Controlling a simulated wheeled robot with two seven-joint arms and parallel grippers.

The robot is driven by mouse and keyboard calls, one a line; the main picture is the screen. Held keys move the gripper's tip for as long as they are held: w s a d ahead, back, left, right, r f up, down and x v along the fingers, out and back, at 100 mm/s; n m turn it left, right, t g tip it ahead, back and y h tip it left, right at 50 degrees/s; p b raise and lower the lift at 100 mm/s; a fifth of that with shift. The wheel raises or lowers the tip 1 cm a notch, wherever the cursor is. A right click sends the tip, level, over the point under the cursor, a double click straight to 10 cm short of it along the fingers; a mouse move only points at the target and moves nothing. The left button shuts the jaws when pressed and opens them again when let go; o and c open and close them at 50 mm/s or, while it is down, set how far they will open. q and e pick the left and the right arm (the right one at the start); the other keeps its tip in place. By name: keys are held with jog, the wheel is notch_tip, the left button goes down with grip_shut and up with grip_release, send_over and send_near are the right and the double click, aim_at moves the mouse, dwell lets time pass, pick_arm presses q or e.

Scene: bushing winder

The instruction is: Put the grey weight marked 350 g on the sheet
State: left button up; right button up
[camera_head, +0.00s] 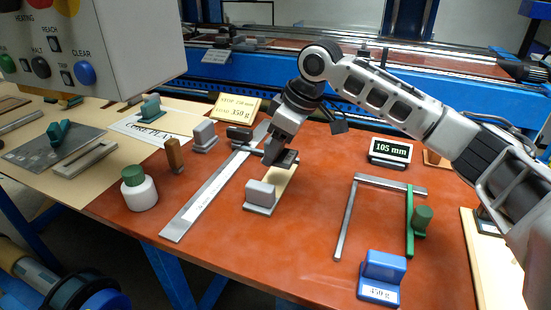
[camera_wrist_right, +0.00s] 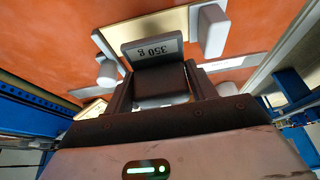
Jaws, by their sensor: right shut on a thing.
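My right gripper (camera_head: 278,156) is over the far end of a cream sheet (camera_head: 281,186) on the red-brown table. In the right wrist view my right gripper (camera_wrist_right: 160,88) is shut on the grey weight marked 350 g (camera_wrist_right: 153,52), with its label facing the camera. The tan sheet (camera_wrist_right: 158,24) shows just behind the weight in that view. I cannot tell whether the weight touches the sheet. Another grey block (camera_head: 261,192) stands on the sheet's near end; it also shows in the right wrist view (camera_wrist_right: 212,32). My left gripper is not in view.
A steel rule (camera_head: 208,191) lies left of the sheet. A grey block (camera_head: 205,134), a wooden peg (camera_head: 174,155) and a white jar (camera_head: 139,194) stand further left. At right are a 105 mm display (camera_head: 390,150), a metal frame (camera_head: 347,220) and a blue 450 g weight (camera_head: 382,276).

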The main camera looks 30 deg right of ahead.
aim_at(270, 173)
jog(key=shift+w+d+f, duration=0.2)
jog(key=shift+w+f, duration=0.35)
jog(key=shift+f, duration=0.05)
jog(key=shift+w+d+f, duration=0.15)
jog(key=shift+w+f, duration=0.4)
jog(key=shift+f, duration=0.05)
jog(key=shift+w+d+f+p, duration=0.15)
jog(key=shift+f+p, duration=0.25)
jog(key=shift+f, duration=1.4)
jog(key=shift+f, duration=0.1)
jog(key=o, duration=1.2)
jog(key=shift+f, duration=0.1)
jog(key=shift+o, duration=0.2)
jog(key=v, duration=1.2)
